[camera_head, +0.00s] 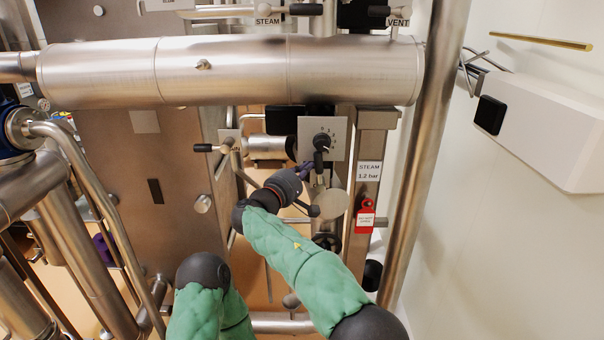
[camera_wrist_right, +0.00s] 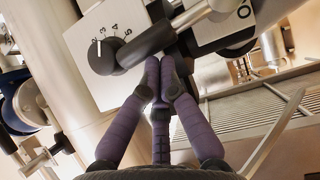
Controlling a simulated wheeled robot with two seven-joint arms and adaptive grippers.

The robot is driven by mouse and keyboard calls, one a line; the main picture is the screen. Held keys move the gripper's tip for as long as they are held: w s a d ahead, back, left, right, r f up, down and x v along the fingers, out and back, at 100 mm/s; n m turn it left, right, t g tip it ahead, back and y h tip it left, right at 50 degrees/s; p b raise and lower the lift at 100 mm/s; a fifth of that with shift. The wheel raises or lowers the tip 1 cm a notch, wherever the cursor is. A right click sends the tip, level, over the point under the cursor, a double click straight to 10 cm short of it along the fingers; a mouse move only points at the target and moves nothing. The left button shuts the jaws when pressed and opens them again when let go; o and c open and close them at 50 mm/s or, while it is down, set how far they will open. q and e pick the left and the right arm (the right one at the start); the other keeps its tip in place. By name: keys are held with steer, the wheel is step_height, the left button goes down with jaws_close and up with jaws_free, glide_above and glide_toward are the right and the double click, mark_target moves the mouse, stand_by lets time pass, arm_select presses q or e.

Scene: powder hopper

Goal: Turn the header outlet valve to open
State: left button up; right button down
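No label readable in these frames names the header outlet valve. A black dial knob (camera_head: 322,141) sits on a pale square plate under the large steel header (camera_head: 235,70); it also shows in the right wrist view (camera_wrist_right: 103,57), with a numbered scale. A black-ended lever (camera_head: 203,148) on a pipe stands left of the plate. My right gripper (camera_head: 306,170) is just below the dial. In the right wrist view its purple fingers (camera_wrist_right: 162,68) converge, tips together, below a grey bar (camera_wrist_right: 147,44). Contact is unclear, and I see nothing held. My left arm shows low down; its gripper is not visible.
A red tag (camera_head: 366,216) hangs below a "STEAM 1.2 bar" label (camera_head: 369,171) on the right post. A thick vertical pipe (camera_head: 425,150) stands right of it. Pipes (camera_head: 90,190) crowd the left. A white box (camera_head: 550,125) is on the right wall.

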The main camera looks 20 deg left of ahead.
arm_select(q)
steer(key=shift+f, duration=0.1)
arm_select(e)
steer(key=shift+w+d+r+m, duration=0.1)
steer(key=shift+d+m, duration=0.2)
steer(key=shift+m, duration=0.1)
stand_by(0.4)
